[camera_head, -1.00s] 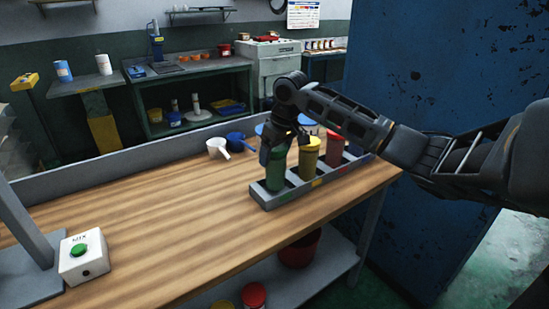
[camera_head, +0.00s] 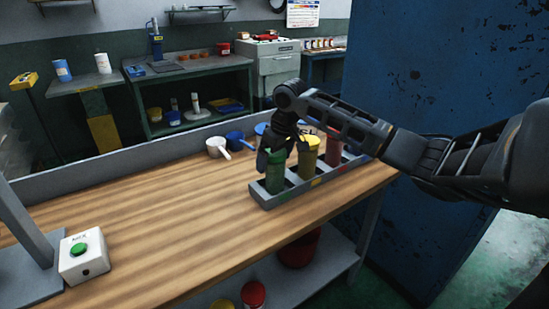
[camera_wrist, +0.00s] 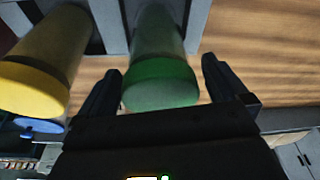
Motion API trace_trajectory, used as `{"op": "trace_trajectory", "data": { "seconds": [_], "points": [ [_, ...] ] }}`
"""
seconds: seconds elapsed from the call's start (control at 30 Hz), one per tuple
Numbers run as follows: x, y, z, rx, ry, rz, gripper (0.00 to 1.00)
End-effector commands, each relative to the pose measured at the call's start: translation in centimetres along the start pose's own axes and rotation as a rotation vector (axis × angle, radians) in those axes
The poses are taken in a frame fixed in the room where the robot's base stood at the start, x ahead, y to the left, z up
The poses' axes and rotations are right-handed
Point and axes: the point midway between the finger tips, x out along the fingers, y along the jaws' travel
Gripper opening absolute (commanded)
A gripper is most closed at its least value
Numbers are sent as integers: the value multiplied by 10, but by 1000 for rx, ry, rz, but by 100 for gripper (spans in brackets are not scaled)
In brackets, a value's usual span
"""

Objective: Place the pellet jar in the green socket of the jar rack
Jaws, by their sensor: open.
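The green jar (camera_head: 275,172), which I take to be the pellet jar, stands upright in the left end socket of the grey jar rack (camera_head: 263,199). It also shows in the wrist view (camera_wrist: 160,82), with its green lid nearest the camera. My gripper (camera_head: 283,150) is open around the top of the jar. In the wrist view its two fingers stand one on each side of the jar, with a visible gap on the right. The left finger is close to the lid; I cannot tell if it touches. The bottom of the jar is hidden inside the rack.
A yellow jar (camera_head: 308,158) and a red jar (camera_head: 333,150) stand in the rack to the right. A white scoop (camera_head: 216,147) and a blue scoop (camera_head: 236,140) lie behind. A box with a green button (camera_head: 83,256) is at front left. The table's middle is clear.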

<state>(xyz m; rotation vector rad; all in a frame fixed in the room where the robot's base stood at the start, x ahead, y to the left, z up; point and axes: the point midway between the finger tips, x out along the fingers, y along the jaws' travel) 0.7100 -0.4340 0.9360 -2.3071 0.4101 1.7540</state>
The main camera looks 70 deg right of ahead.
Motion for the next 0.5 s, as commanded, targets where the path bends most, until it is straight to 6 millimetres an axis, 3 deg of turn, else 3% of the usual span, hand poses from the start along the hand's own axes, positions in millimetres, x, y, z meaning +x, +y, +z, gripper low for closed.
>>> {"op": "trace_trajectory", "data": {
  "seconds": [0.17, 0.5],
  "points": [
    [-18, 0, -1, -1, 3, 0, 100],
    [-87, 0, -1, -2, 4, 1, 100]
  ]
}}
